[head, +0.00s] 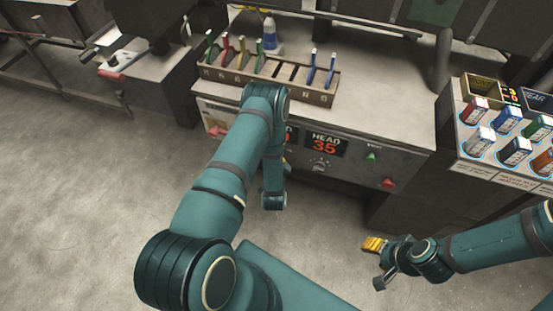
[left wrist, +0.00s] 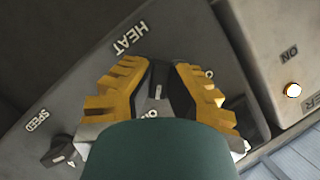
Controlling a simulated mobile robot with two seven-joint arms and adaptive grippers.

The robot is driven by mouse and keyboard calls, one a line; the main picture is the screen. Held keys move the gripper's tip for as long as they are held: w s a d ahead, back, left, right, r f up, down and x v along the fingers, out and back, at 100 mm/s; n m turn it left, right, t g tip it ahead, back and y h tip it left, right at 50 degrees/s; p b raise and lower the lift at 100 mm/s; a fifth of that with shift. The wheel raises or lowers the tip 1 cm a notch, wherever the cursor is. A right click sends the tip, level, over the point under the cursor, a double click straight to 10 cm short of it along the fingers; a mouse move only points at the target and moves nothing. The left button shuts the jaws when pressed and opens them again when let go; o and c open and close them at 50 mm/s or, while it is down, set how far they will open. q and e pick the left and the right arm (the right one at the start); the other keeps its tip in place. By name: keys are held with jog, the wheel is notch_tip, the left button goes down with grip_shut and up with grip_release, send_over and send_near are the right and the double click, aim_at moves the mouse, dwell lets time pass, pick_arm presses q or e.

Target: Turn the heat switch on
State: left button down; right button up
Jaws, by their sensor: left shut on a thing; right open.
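The heat switch (left wrist: 157,92), a small dark piece below the white HEAT lettering (left wrist: 130,38), shows in the left wrist view between the fingers. My left gripper (left wrist: 160,78), with yellow ridged fingers, is shut on it from both sides. My own wrist part covers the lower middle of that view. In the head view my left arm hides the left gripper and the switch in front of the machine's panel (head: 410,160). My right gripper (head: 375,246), with yellow fingers, is open and empty at the lower right, low in front of the machine.
A SPEED knob (left wrist: 62,152) sits left of the left gripper. A box with an ON label and a lit button (left wrist: 292,90) is to the right. The head view shows a HEAD 35 display (head: 325,143), a tool rack (head: 230,82) and a box rack (head: 510,165).

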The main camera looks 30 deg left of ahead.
pick_arm(q)
jog(key=shift+w+r, duration=0.2)
jog(key=shift+w, duration=0.1)
jog(key=c, duration=0.9)
grip_release()
jog(key=shift+c, duration=0.2)
jog(key=shift+f, duration=0.15)
jog(key=shift+s, duration=0.15)
jog(key=v, duration=1.1)
jog(key=shift+s+d, duration=0.2)
jog(key=shift+s, duration=0.1)
